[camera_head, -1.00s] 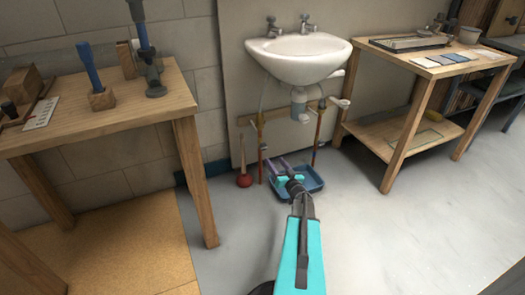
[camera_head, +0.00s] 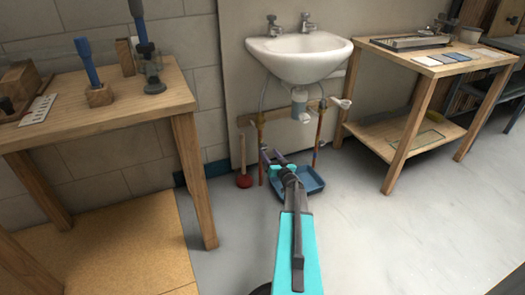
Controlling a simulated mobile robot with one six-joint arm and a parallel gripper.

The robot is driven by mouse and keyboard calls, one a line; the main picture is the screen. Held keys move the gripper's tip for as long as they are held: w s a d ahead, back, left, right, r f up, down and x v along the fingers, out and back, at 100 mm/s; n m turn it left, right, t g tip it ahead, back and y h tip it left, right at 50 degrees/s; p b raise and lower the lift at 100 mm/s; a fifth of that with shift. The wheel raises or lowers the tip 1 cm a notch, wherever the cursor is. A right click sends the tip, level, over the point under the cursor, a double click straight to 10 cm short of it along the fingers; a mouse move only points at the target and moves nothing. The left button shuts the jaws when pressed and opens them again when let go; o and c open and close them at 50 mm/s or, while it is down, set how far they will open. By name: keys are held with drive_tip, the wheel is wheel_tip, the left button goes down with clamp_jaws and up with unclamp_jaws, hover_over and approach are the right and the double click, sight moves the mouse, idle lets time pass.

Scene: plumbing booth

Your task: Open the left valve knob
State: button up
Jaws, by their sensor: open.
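A white sink (camera_head: 300,58) hangs on the wall panel with two small taps on top, a left one (camera_head: 273,25) and a right one (camera_head: 305,22). Under it, a left copper pipe (camera_head: 262,135) and a right copper pipe (camera_head: 319,135) rise from the floor. A small fitting (camera_head: 259,117) sits at the left pipe's top; its knob is too small to make out. A pale handle (camera_head: 341,103) shows at the right pipe. Contact cannot be judged.
A blue tray (camera_head: 312,182) lies on the floor under the sink, partly behind my arm. A red plunger (camera_head: 243,180) stands left of the pipes. A wooden workbench (camera_head: 130,108) is at left, and a wooden table (camera_head: 405,135) with a shelf at right. Floor at right is clear.

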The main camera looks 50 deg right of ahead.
sight(264, 147)
drive_tip(key=shift+b+x, duration=1.05)
drive_tip(key=shift+x, duration=2.15)
drive_tip(key=c, duration=0.9)
drive_tip(key=shift+s+a, duration=0.1)
drive_tip(key=shift+a, duration=0.5)
drive_tip(key=shift+c, duration=0.6)
drive_tip(key=shift+d, duration=0.3)
drive_tip(key=shift+d+r, duration=0.1)
drive_tip(key=shift+d, duration=0.05)
drive_tip(key=shift+c, duration=0.2)
